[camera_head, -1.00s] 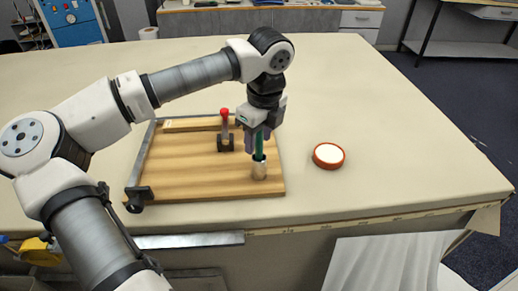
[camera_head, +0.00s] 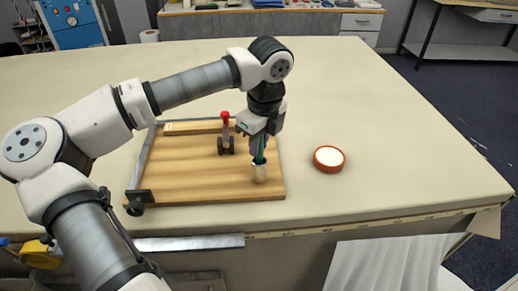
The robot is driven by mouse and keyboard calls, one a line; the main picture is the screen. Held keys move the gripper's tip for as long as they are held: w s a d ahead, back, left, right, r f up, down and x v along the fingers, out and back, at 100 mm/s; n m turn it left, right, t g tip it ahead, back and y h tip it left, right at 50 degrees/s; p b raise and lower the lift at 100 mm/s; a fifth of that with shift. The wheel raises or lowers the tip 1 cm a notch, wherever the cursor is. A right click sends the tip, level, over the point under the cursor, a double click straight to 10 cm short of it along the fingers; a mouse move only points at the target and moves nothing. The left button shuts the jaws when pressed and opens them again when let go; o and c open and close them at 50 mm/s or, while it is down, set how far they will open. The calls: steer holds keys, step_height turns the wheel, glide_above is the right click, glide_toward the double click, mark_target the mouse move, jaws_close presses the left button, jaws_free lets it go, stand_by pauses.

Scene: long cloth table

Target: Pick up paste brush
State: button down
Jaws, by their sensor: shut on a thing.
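The cup stands near the right front part of a wooden board. My gripper (camera_head: 258,150) points down over the cup and is shut on the green handle. The brush's lower end is hidden inside the cup. The fingers partly hide the upper handle.
The wooden board (camera_head: 200,183) has a metal edge and a red-topped clamp (camera_head: 225,132) just left of my gripper. A round orange-red dish with white contents (camera_head: 328,158) sits to the right. The cloth table (camera_head: 400,150) is clear beyond and further right.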

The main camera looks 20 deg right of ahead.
step_height(320, 180, up, 20)
steer(key=b, duration=0.2)
steer(key=shift+b, duration=0.35)
stand_by(0.8)
